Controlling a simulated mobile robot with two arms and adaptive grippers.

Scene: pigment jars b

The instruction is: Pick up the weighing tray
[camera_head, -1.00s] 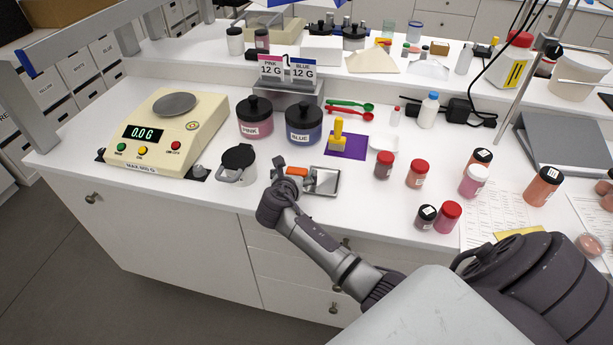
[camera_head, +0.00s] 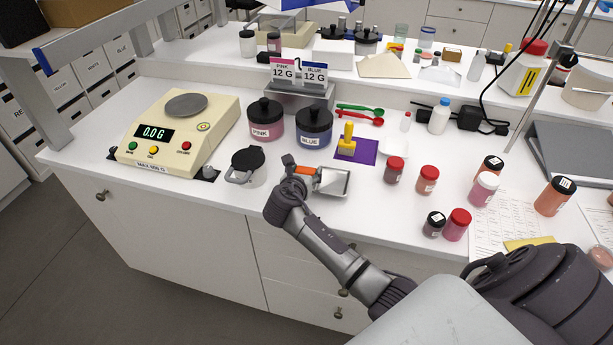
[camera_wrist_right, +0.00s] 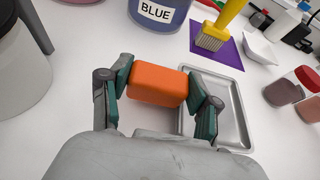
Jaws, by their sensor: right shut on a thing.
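The weighing tray (camera_head: 333,182) is a shallow square metal tray with an orange handle block on its left side. In the right wrist view the tray (camera_wrist_right: 228,95) lies to the right of the orange handle (camera_wrist_right: 158,86). My right gripper (camera_head: 296,174) is at the handle, and in the wrist view its two fingers (camera_wrist_right: 158,92) are shut on the handle from both sides. I cannot tell whether the tray is clear of the counter. My left gripper is not in view.
A white jug with a black lid (camera_head: 247,166) stands close left of my right gripper. The scale (camera_head: 180,130) reads 0.0 g further left. Pink (camera_head: 265,119) and blue (camera_head: 313,127) jars stand behind. A purple mat (camera_head: 357,151) with a yellow brush and several red-lidded jars are to the right.

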